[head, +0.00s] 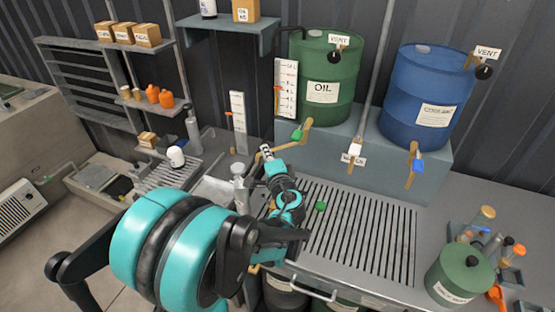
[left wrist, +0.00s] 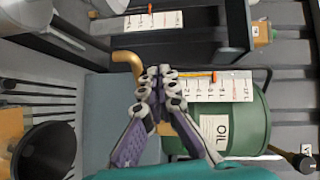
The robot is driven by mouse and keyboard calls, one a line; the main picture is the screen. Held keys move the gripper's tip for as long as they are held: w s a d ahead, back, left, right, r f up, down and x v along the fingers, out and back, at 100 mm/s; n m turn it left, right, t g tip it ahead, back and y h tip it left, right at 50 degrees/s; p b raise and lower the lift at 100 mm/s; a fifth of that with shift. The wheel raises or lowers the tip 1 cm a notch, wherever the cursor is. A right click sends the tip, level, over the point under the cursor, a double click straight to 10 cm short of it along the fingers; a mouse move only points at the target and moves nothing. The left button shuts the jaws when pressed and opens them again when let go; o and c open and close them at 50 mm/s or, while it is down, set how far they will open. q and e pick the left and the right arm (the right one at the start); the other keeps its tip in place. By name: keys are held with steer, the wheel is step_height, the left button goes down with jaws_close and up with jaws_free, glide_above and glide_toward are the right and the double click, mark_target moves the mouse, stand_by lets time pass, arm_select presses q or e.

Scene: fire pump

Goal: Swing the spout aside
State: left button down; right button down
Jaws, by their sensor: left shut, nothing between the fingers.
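A brass spout (head: 284,147) reaches left from near the green-handled oil tap (head: 299,134), in front of the green oil drum (head: 326,84). My left gripper (head: 267,153) is at the spout's left end, with its fingers shut and nothing held. In the left wrist view the bent brass spout (left wrist: 128,57) passes close by the fingertips of the left gripper (left wrist: 160,75). Whether they touch cannot be told. The oil drum (left wrist: 238,125) is beyond them. My right gripper is not in view.
A blue drum (head: 430,98) stands right of the oil drum on a grey block. A slatted grate (head: 362,235) lies in front, mostly clear. A measuring scale (head: 238,122) stands left of the gripper. A green canister (head: 458,275) and small bottles are at the right.

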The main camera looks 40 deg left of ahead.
arm_select(q)
steer(key=w+a+m+t+h+b, duration=0.1)
steer(key=w+a, duration=0.7)
steer(key=a, duration=0.3)
steer(key=shift+w+m+t+b, duration=0.3)
steer(key=shift+w+t+b, duration=0.05)
steer(key=shift+t, duration=0.05)
steer(key=shift+a, duration=0.1)
